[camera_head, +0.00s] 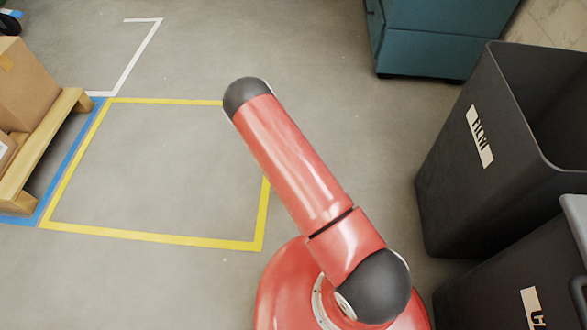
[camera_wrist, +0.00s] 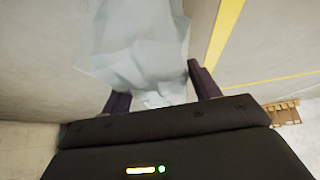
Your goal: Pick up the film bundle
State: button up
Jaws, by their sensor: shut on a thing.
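The film bundle (camera_wrist: 140,50) is a pale, crumpled, translucent mass in the upper middle of the wrist view. My gripper (camera_wrist: 160,92) is shut on its near end, with a dark finger on each side of it. The bundle stretches away from the fingers to the top edge of the wrist view, where it is cut off. In the head view my red arm shows, but neither the gripper nor the bundle can be seen there.
A teal cabinet (camera_head: 425,40) is at the back. A pallet (camera_head: 40,150) with boxes is at the left. The yellow-outlined floor area (camera_head: 150,237) is clear.

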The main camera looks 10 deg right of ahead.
notch_tip(320, 180, up, 19)
jog(key=p, duration=0.2)
jog(key=shift+r, duration=0.1)
dwell(0.6)
